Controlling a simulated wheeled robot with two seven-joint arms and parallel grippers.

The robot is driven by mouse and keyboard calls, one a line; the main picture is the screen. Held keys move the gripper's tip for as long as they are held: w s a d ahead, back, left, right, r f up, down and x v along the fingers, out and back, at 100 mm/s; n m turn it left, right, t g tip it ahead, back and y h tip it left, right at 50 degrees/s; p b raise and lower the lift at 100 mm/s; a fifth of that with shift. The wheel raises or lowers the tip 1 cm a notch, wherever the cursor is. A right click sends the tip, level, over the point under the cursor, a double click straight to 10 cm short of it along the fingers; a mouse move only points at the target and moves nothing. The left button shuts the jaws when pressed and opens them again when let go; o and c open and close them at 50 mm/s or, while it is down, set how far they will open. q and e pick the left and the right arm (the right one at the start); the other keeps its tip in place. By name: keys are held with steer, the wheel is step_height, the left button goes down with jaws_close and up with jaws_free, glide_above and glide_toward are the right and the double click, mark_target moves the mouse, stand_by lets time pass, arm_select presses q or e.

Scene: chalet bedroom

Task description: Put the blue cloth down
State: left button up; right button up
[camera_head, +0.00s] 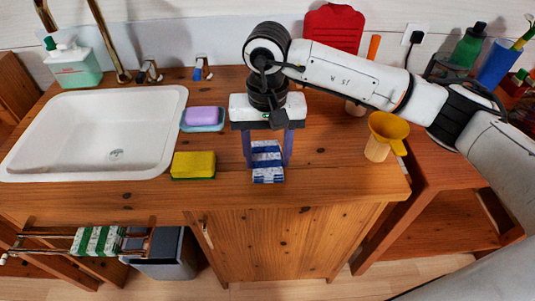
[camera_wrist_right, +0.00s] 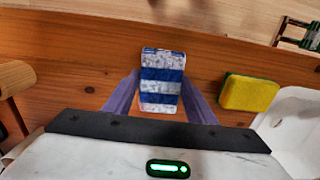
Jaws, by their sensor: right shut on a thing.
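The blue cloth (camera_head: 267,160), with blue and white stripes, is between the two purple fingers of my right gripper (camera_head: 268,158). It is over the wooden counter (camera_head: 330,185), near the front edge and right of the yellow sponge. In the right wrist view the cloth (camera_wrist_right: 161,82) shows at the tips of the fingers, and my right gripper (camera_wrist_right: 160,95) is shut on it. I cannot tell whether the cloth's lower end touches the counter. My left gripper is not in view.
The yellow sponge (camera_head: 193,165) lies just left of the cloth. A purple soap on a blue dish (camera_head: 203,126) lies behind it, beside the white sink (camera_head: 60,135). A yellow funnel (camera_head: 388,128) stands to the right. The front right counter is clear.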

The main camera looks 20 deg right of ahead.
mark_target(268, 158)
steer(key=shift+f, duration=0.4)
steer(key=o, duration=1.1)
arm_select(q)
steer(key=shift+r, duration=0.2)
arm_select(e)
steer(key=shift+r, duration=0.1)
steer(key=shift+r, duration=0.25)
arm_select(q)
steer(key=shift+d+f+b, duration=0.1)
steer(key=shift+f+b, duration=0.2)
steer(key=shift+b, duration=0.2)
arm_select(e)
step_height(268, 158, up, 12)
steer(key=shift+f, duration=0.15)
